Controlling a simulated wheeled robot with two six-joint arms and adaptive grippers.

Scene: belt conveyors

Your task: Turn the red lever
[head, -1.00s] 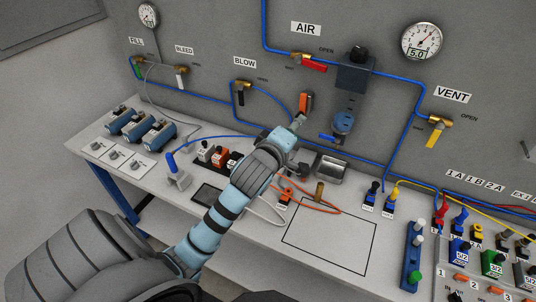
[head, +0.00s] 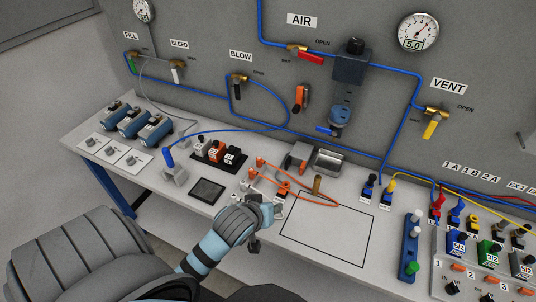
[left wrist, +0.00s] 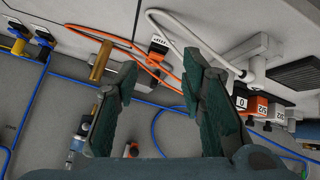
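The red lever (head: 311,57) is on the brass valve (head: 295,48) under the AIR sign (head: 301,20) on the grey wall panel. It points right and slightly down, along the blue pipe. My left gripper (head: 266,224) is low over the front of the bench, well below the lever and apart from it. In the left wrist view my left gripper (left wrist: 157,65) has its two dark fingers spread, with nothing held between them. The lever cannot be made out in the left wrist view. My right gripper is not in view.
An orange-handled wall device (head: 301,97) and a blue-bowled air unit (head: 340,118) are below the lever. The yellow VENT lever (head: 431,128) is to the right. Orange hoses (head: 300,190) and a metal tray (head: 329,161) lie on the bench. The outlined square (head: 328,235) is clear.

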